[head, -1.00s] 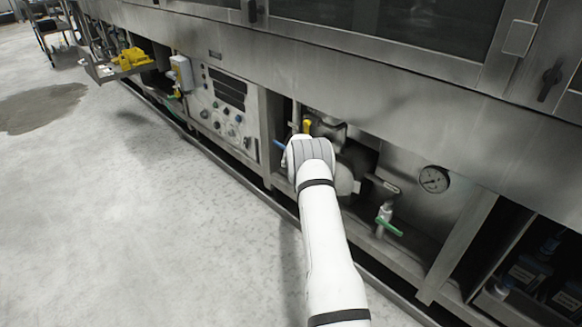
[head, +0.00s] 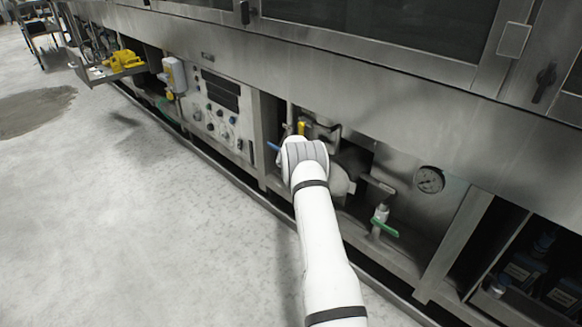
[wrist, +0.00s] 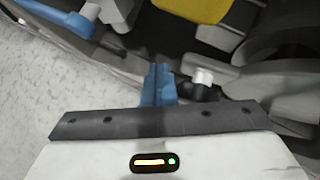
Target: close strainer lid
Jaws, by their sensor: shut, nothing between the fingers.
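My gripper (wrist: 158,84) shows in the wrist view as narrow blue fingers held together, with nothing between them. In the head view it is hidden behind my white arm. Rounded grey metal parts (wrist: 285,88) lie to the right of the fingers in the wrist view. In the head view a round metal body (head: 341,181) shows just right of my arm's end, inside the open bay. I cannot tell which of these parts is the strainer lid, or whether it is open. A small white-tipped black part (wrist: 203,77) appears just right of the fingertips; contact is unclear.
A blue handle (wrist: 62,18) and a yellow part (wrist: 190,8) show beyond my fingers. A green-handled valve (head: 384,227) and a pressure gauge (head: 429,180) stand right of my arm. The control panel (head: 221,108) is left. The floor (head: 130,220) is clear.

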